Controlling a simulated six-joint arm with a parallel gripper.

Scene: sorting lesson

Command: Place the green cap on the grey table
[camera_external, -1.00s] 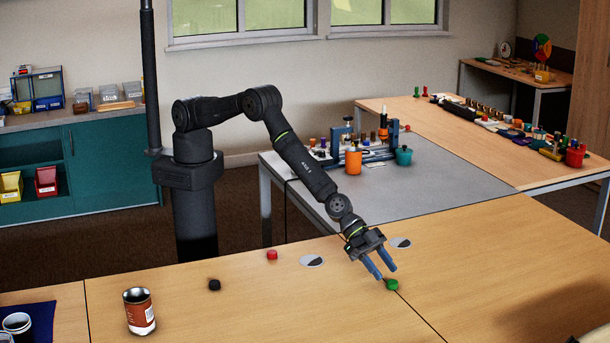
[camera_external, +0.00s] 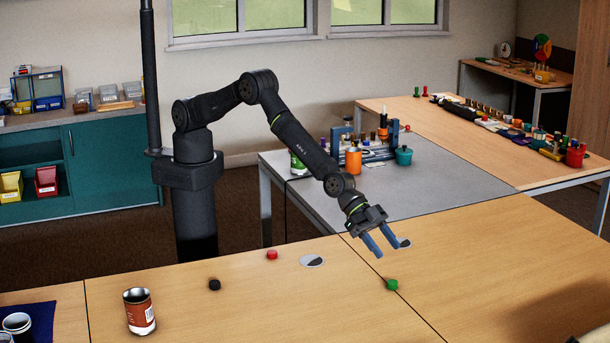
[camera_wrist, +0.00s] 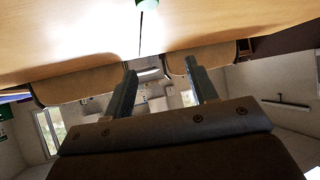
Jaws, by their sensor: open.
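The green cap (camera_external: 391,285) lies on the wooden table near the seam between two table tops. It also shows at the top edge of the wrist view (camera_wrist: 147,4), partly cut off. My gripper (camera_external: 388,248) is open and empty, above and behind the cap, apart from it. Its two blue-grey fingers also show in the wrist view (camera_wrist: 160,75) with nothing between them. The grey table (camera_external: 440,178) stands behind the wooden tables, with my arm passing in front of its left part.
A red cap (camera_external: 272,255), a black cap (camera_external: 214,285) and a tin can (camera_external: 139,312) stand on the wooden table. White discs (camera_external: 312,261) lie near the back edge. An orange cup (camera_external: 354,161) and a teal pot (camera_external: 404,156) stand on the grey table; its front right is clear.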

